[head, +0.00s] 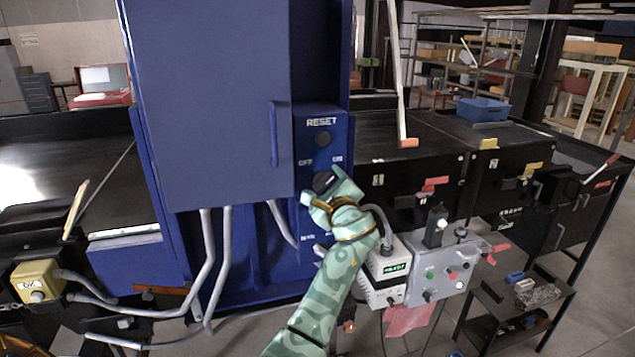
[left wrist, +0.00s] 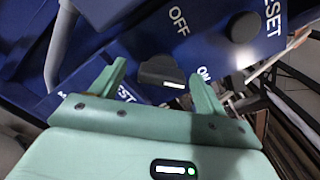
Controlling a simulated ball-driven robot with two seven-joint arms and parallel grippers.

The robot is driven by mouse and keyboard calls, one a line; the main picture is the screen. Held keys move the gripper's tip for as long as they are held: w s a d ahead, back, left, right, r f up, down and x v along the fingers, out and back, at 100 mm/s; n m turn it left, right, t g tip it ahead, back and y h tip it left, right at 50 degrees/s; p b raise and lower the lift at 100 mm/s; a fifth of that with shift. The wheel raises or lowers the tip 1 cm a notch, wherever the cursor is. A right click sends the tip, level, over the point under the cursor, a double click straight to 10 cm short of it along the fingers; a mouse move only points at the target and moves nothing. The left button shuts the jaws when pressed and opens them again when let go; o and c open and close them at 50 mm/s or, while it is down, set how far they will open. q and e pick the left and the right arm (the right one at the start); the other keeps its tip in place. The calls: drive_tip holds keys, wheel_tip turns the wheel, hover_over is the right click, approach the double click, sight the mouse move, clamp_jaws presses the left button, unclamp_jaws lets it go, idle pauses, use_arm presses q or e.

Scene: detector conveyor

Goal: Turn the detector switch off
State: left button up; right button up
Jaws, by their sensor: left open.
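The blue detector cabinet (head: 215,100) stands in the middle of the head view. Its side panel (head: 311,225) carries a round dark RESET button (head: 322,139) and, below it, the dark detector switch (head: 322,181) with OFF and ON labels. In the left wrist view the switch knob (left wrist: 160,70) has a pale mark at its end on the ON label's side. My left gripper (head: 321,185) is open, with its fingers on either side of the knob; I cannot tell if they touch it. It also shows in the left wrist view (left wrist: 157,71). My right gripper is out of view.
Grey hoses (head: 205,265) hang below the cabinet. A grey control box (head: 440,270) and a white box (head: 386,268) stand right of my left arm. Black conveyor (head: 440,140) sections run to the right, with a blue bin (head: 483,110) on top.

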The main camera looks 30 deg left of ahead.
use_arm(q)
drive_tip(key=shift+s+d+r, duration=0.1)
drive_tip(key=shift+d+r, duration=0.1)
drive_tip(key=shift+d, duration=0.05)
drive_tip(key=shift+c, duration=0.9)
drive_tip(key=c, duration=0.8)
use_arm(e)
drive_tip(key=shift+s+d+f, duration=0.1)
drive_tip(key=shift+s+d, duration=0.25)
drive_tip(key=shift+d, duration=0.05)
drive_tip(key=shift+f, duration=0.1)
